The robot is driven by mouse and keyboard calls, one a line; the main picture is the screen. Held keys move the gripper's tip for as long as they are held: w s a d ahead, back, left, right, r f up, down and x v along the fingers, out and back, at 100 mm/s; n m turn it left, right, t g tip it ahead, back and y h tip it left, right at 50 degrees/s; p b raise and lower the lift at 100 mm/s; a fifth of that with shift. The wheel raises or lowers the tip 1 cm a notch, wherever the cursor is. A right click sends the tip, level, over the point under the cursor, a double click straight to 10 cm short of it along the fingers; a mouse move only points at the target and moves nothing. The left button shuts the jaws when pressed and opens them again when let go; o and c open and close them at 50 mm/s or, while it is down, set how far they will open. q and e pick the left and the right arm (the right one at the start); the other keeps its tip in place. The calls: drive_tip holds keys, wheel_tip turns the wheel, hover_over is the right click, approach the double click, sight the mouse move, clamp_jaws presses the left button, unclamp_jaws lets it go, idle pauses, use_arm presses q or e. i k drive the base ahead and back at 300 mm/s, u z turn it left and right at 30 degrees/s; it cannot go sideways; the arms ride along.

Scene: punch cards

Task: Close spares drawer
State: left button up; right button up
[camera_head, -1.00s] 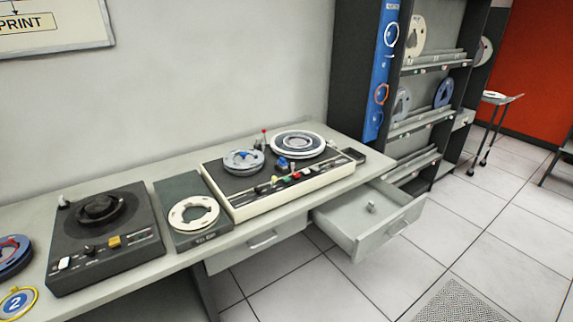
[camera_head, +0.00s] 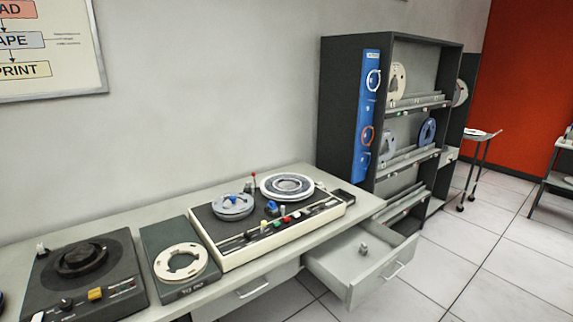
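The open drawer (camera_head: 336,277) is grey and sticks out from under the right end of the desk. Its front panel with a bar handle (camera_head: 393,271) faces the lower right. A small grey knob-like item (camera_head: 363,249) lies inside it. A second drawer (camera_head: 247,291) to its left, under the desk, is shut. No label that reads spares can be made out on either. Neither of my grippers shows in this view.
The desk (camera_head: 117,233) carries a tape machine (camera_head: 268,255), a dark turntable unit (camera_head: 83,282) and a box with a cream reel (camera_head: 180,263). A tape shelf (camera_head: 345,90) stands behind the drawer. Floor (camera_head: 440,262) right of the drawer is clear.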

sight(338, 263)
drive_tip(key=z, duration=0.05)
drive_tip(key=k, duration=0.5)
drive_tip(key=z, duration=1.05)
drive_tip(key=i, duration=1.05)
drive_tip(key=u, duration=1.1)
